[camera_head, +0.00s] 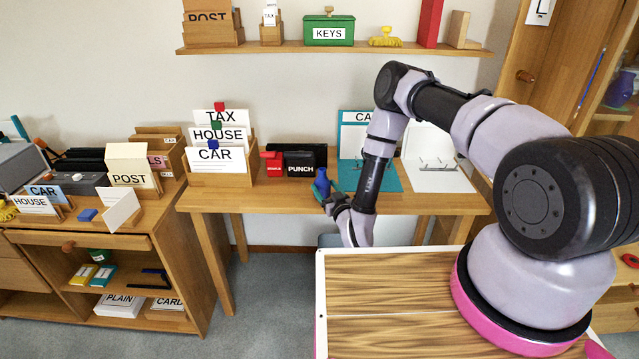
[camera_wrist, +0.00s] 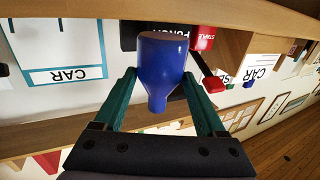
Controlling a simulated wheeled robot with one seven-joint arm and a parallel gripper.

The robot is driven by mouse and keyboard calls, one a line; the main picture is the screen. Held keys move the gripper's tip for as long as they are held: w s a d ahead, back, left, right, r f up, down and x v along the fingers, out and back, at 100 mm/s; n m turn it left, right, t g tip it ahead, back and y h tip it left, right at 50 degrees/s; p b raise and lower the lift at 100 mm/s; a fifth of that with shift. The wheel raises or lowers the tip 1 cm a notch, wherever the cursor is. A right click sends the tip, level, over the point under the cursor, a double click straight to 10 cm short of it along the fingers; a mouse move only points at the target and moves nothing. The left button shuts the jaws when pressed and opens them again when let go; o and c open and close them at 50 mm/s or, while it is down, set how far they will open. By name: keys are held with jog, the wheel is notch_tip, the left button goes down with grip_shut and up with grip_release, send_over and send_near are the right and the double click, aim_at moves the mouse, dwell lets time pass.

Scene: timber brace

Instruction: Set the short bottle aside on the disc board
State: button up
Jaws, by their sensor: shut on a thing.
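A blue bottle (camera_wrist: 162,70) with a wide body and narrow neck is between the teal fingers of my gripper (camera_wrist: 160,88) in the wrist view. The fingers are shut on it, one on each side. Its neck points toward the palm in that view. In the head view the bottle (camera_head: 322,182) shows small at my gripper (camera_head: 325,192), close to the front of the desk (camera_head: 270,200). I cannot tell from these views whether it touches the desk. I cannot make out a disc board for certain.
A black punch box (camera_head: 300,164) and a red stapler box (camera_head: 272,163) stand left of the bottle, beside a card holder (camera_head: 220,180). Another blue bottle (camera_head: 620,90) stands in the right cabinet. A shelf (camera_head: 340,48) hangs above.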

aim_at(326, 192)
jog(key=x, duration=0.6)
jog(key=shift+f, duration=0.75)
jog(key=o, duration=1.5)
jog(key=shift+f, duration=0.1)
jog(key=v, duration=1.1)
jog(key=shift+s+d, duration=0.1)
jog(key=shift+s, duration=0.4)
jog(key=shift+d, duration=0.1)
